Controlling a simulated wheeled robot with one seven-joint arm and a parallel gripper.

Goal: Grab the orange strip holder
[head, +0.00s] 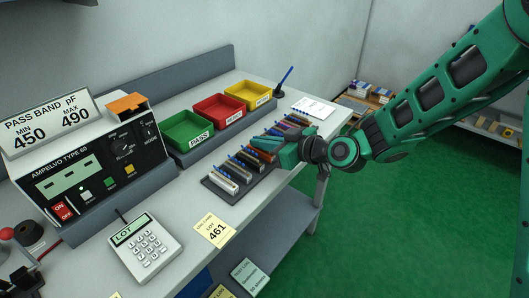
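A dark rack (216,190) on the bench holds a row of slim strip holders with blue tips. The near ones look whitish and grey. An orange-brown holder (262,155) lies about mid-row, right beside my gripper and partly covered by it. My green gripper (270,147) reaches in from the right, low over the middle of the row. Its fingers hide parts of the holders there. I cannot tell whether it touches or encloses the orange one, or whether the fingers are open or shut.
Green (187,131), red (219,112) and yellow (249,95) bins stand behind the rack. A meter (88,172) with an orange block (127,105) on top is at left. A keypad box (145,246) and yellow lot card (214,230) lie in front. The bench's front edge runs beneath my arm.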

